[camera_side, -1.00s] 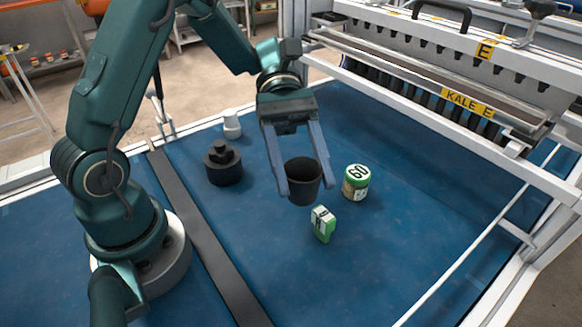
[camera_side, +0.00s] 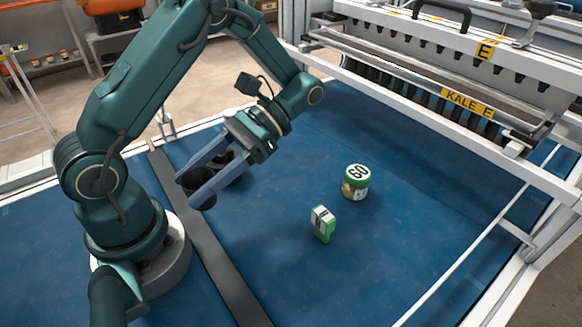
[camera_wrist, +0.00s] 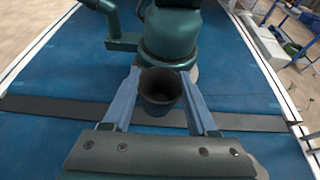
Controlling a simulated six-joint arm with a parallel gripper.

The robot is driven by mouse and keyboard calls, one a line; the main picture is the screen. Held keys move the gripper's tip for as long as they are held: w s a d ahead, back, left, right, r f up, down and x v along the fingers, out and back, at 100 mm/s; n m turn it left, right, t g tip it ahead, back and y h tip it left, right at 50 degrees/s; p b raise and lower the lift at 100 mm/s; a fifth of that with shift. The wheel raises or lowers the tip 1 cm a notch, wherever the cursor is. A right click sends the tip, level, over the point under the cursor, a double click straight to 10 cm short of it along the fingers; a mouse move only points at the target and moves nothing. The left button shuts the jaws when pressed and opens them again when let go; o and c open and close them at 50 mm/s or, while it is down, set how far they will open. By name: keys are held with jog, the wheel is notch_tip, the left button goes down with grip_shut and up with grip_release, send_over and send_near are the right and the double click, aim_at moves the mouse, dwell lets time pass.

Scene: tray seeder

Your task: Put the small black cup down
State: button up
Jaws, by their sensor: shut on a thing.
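The small black cup (camera_side: 197,187) is held between the two fingers of my gripper (camera_side: 197,184), near my arm's base. In the wrist view the cup (camera_wrist: 160,90) sits between the fingertips of my gripper (camera_wrist: 160,92), its open mouth towards the camera and its inside empty. In the side view the cup is tilted and partly hidden by the near finger. It appears above the blue surface, near the dark strip; the exact gap below it cannot be told.
A round green-lidded tin marked 60 (camera_side: 356,182) and a small green and white box (camera_side: 323,223) stand on the blue surface (camera_side: 290,280). A dark strip (camera_side: 215,257) crosses it. The seeder frame (camera_side: 440,110) stands at the back right. A black stepped object is mostly hidden behind my gripper.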

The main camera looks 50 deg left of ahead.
jog(key=w+a+r+m+t+y, duration=0.2)
jog(key=w+a+m+t+y, duration=0.2)
jog(key=a+m+t+y, duration=0.65)
jog(key=w+a+r+m+t+y, duration=0.2)
jog(key=w+a+r+m+t, duration=0.35)
jog(key=w+m+t, duration=0.5)
jog(key=w+d+f, duration=0.2)
jog(key=d+f, duration=0.1)
jog(key=w+d+f+m+g, duration=0.1)
jog(key=w+d+f, duration=0.1)
jog(key=d+f, duration=0.1)
jog(key=w+d+f+g, duration=0.1)
jog(key=w+d+f, duration=0.1)
jog(key=f, duration=0.3)
jog(key=shift+d+f+m, duration=0.25)
jog(key=shift+d+m, duration=0.05)
jog(key=shift+d, duration=0.5)
jog(key=shift+f, duration=1.95)
jog(key=shift+f, duration=0.1)
jog(key=o, duration=1.3)
